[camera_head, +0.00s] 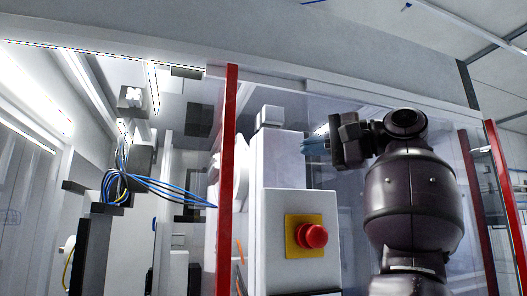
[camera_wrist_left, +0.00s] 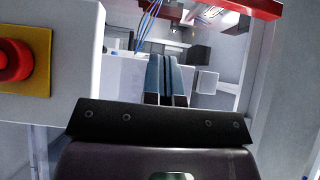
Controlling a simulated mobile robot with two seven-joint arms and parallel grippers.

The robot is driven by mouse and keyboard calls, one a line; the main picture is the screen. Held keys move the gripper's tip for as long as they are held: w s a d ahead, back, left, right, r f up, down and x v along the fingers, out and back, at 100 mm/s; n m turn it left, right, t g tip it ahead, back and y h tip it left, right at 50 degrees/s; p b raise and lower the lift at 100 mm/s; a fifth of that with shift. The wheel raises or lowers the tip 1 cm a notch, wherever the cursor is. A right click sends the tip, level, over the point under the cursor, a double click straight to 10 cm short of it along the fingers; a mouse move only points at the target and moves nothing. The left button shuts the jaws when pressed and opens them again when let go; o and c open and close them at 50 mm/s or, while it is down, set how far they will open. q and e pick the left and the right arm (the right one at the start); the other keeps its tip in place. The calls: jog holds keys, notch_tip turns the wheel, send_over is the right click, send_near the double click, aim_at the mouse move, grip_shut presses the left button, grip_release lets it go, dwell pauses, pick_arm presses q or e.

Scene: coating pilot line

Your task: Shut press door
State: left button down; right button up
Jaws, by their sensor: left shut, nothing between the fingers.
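The press door looks like a clear panel with a red upright edge (camera_head: 227,170) in the head view. Left of this edge the press front is open, and the inside shows without a panel in front. My left gripper (camera_head: 312,146) is right of the red edge, with its fingers pointing left, near the top of a white control box. In the left wrist view its two blue-grey fingers (camera_wrist_left: 167,80) are together with nothing between them. A red bar (camera_wrist_left: 245,8) crosses the top right there, apart from the fingers in the picture. My right gripper is not in view.
The white box (camera_head: 285,215) carries a red emergency button (camera_head: 314,236) on a yellow plate, close to my left arm. Blue cables (camera_head: 160,188) hang inside the press at left. Another red upright (camera_head: 507,195) stands at the far right.

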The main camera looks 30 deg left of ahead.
pick_arm(q)
jog(key=a, duration=0.6)
jog(key=a+p, duration=0.1)
jog(key=a, duration=0.2)
jog(key=shift+s+a, duration=0.2)
jog(key=shift+s, duration=0.15)
jog(key=shift+s+a, duration=1.35)
jog(key=shift+s, duration=0.15)
jog(key=shift+s, duration=0.1)
